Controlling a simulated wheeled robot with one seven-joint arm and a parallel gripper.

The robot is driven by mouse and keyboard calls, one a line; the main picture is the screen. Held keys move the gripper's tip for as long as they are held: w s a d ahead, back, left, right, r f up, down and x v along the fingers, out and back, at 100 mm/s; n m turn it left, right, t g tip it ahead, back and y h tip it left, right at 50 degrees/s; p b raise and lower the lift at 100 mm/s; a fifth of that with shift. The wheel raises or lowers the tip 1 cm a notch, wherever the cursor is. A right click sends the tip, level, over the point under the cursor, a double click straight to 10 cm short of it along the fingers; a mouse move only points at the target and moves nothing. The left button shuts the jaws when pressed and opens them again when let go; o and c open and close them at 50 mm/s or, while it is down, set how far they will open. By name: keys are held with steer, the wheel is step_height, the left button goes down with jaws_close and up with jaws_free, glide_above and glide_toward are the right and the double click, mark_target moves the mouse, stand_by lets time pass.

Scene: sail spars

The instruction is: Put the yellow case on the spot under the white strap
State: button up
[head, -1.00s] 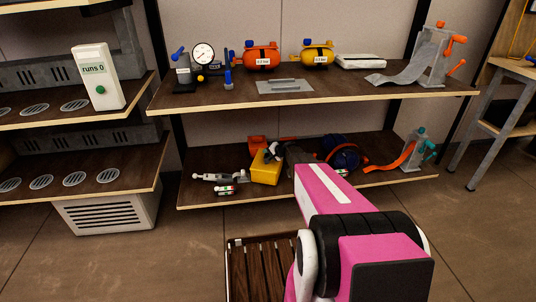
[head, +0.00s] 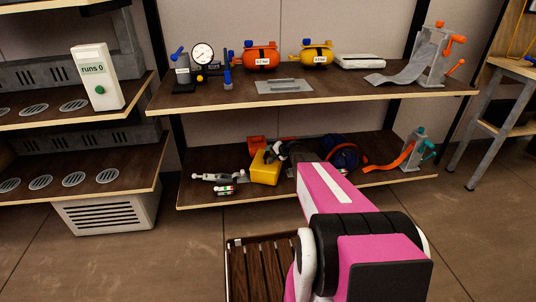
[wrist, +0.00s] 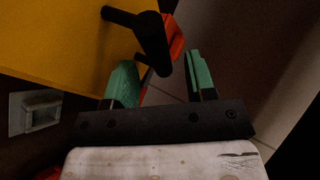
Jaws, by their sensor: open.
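The yellow case (head: 265,170) stands on the lower shelf, left of the middle. In the wrist view its yellow side (wrist: 60,40) fills the upper left, with a black handle (wrist: 152,42) sticking out from it. My gripper (wrist: 163,76) is open, its green fingertips apart on either side of the handle's line; I cannot tell whether they touch it. In the head view my gripper (head: 275,153) is small and dark at the case's top right. The pale grey-white strap (head: 405,72) runs down from a clamp stand onto the upper shelf's right end.
The upper shelf (head: 350,95) overhangs the lower one. An orange strap (head: 392,161) and a blue reel (head: 343,152) lie right of the case.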

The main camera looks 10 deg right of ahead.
steer(key=v, duration=0.8)
steer(key=s+a+r+n+g+h, duration=0.1)
steer(key=s+a+r+n+g, duration=0.2)
steer(key=s, duration=0.6)
steer(key=s+a+n+g+h, duration=0.1)
steer(key=s+a+n+g, duration=0.15)
steer(key=s+a, duration=0.45)
steer(key=s+d+r+g+h, duration=0.1)
steer(key=s+h, duration=0.2)
steer(key=s, duration=0.4)
steer(key=s+d+r+n+g+h, duration=0.1)
steer(key=s+d+r+g+h, duration=0.1)
steer(key=s, duration=0.5)
steer(key=shift+d+h, duration=0.25)
steer(key=shift+h, duration=0.15)
steer(key=shift+s+r+n+g, duration=0.1)
steer(key=shift+n+g, duration=0.15)
